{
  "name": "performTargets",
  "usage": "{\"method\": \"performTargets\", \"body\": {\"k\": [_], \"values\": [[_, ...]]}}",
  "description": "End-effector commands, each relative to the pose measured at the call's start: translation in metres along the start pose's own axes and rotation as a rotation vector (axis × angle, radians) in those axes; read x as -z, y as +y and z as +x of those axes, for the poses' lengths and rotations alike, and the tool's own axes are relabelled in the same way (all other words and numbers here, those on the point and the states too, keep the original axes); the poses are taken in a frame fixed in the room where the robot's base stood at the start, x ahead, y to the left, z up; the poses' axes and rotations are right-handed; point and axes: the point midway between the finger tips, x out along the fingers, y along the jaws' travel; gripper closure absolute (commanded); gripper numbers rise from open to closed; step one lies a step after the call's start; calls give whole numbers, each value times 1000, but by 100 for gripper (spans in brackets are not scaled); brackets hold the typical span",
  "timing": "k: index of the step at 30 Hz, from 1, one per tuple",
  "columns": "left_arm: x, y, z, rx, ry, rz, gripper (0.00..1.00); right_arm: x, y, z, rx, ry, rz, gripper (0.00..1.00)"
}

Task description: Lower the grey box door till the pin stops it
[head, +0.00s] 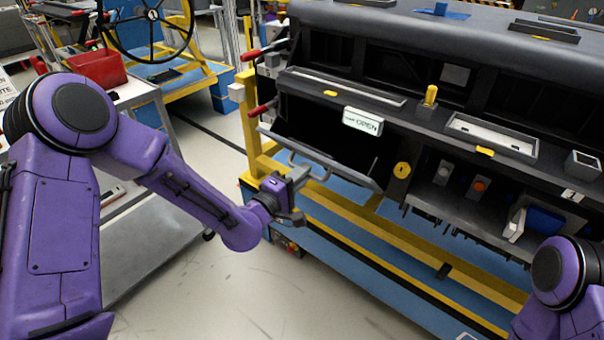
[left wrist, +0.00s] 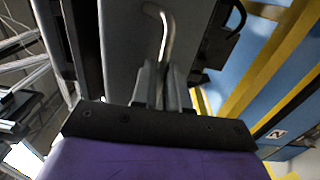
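The grey box door (head: 335,168) is a long panel on the front of the dashboard module, tilted outward below a dark opening. A metal bar handle (head: 312,158) runs along it. My left gripper (head: 300,180) is at the handle's left part. In the left wrist view its two fingers (left wrist: 164,85) are close together with the handle (left wrist: 166,30) between them, so it looks shut on the handle. I cannot pick out the stop pin for certain. Only part of my right arm shows at the lower right; its gripper is out of view.
A white sign reading OPEN (head: 362,121) is above the opening. A yellow and blue frame (head: 400,245) lies below. Clear floor (head: 215,290) is in front.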

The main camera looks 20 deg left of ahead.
Motion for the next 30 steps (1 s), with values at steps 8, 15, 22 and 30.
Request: {"method": "performTargets", "body": {"k": [8, 15, 22, 30], "values": [[-1, -4, -2, 10, -2, 0, 62, 0, 0, 0, 0, 0, 0, 57], [0, -4, -21, 9, -1, -2, 62, -1, 0, 3, 0, 0, 0, 57], [0, -4, -76, 9, 0, -4, 62, -3, -1, 8, 0, 0, 0, 57], [0, -4, -107, 10, -2, -1, 62, -4, -1, 9, 0, 0, 0, 57]]}}
